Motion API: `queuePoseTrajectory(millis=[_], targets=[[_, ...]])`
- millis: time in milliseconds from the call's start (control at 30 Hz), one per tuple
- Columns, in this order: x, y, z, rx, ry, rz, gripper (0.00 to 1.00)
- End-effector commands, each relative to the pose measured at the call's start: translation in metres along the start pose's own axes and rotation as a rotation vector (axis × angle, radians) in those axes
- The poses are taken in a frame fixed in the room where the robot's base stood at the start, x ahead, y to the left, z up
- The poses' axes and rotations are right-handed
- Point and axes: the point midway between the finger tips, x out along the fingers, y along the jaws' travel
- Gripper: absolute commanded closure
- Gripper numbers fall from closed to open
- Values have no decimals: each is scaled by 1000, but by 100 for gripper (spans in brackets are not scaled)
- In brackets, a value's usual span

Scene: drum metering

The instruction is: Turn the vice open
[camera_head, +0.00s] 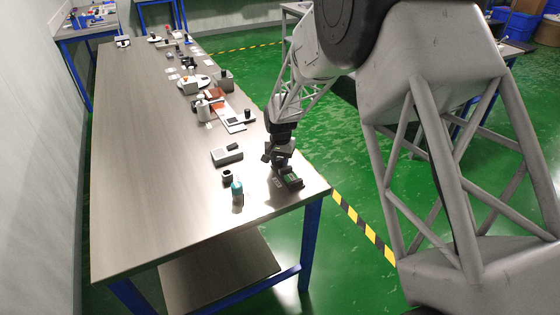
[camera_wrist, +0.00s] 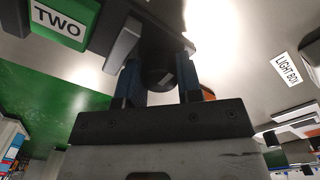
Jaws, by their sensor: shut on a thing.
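The vice (camera_head: 290,179) is a small dark device with green on top, near the right front edge of the long table. In the wrist view, a green block marked "TWO" (camera_wrist: 62,24) and a light grey jaw-like piece (camera_wrist: 123,45) show at the upper left, seemingly parts of it. My gripper (camera_head: 278,160) is at the vice and points down. In the wrist view, my gripper (camera_wrist: 159,82) has its two blue fingers shut on a dark round part, seemingly the vice handle (camera_wrist: 158,50). How far the vice jaws stand apart is hidden.
A teal bottle (camera_head: 237,190) and a small black cup (camera_head: 227,176) stand left of the vice. A grey box-like device (camera_head: 227,155) lies behind them. A "LIGHT BOX" label (camera_wrist: 287,69) shows in the wrist view. The table's left half (camera_head: 140,180) is clear.

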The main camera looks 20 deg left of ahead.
Motion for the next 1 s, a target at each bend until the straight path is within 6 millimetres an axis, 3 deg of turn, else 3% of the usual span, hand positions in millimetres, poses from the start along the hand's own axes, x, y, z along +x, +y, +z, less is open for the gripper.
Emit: queuePoseTrajectory(millis=[133, 167, 200, 667, 1000], targets=[[-1, 0, 0, 0, 1, 0, 91], [-1, 0, 0, 0, 1, 0, 62], [-1, 0, 0, 0, 1, 0, 56], [0, 0, 0, 23, 0, 0, 56], [0, 0, 0, 164, 0, 0, 56]])
